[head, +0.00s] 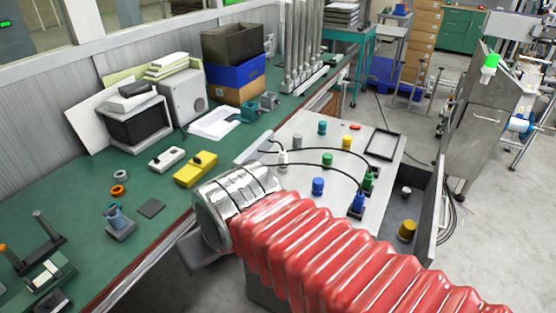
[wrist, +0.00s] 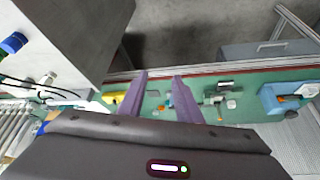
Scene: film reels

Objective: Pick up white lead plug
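A white lead plug (head: 283,158) stands near the left edge of a light grey panel (head: 290,185) in the head view, with black cables close by. A blue plug (head: 358,203) and a green plug (head: 368,181) are at the panel's right side. My gripper (wrist: 159,76) shows in the wrist view with two purple fingers apart and nothing between them. Its fingers point toward the green bench, away from the panel at the upper left. In the head view my arm's metal wrist is left of the panel, and the fingers are hidden.
Several coloured knobs, such as a blue one (head: 318,186), stand on the panel. The green bench (head: 70,200) holds a yellow box (head: 195,170), a white box (head: 166,159) and a small grey-blue tool (head: 119,222). A grey tray right of the panel holds a yellow knob (head: 407,230).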

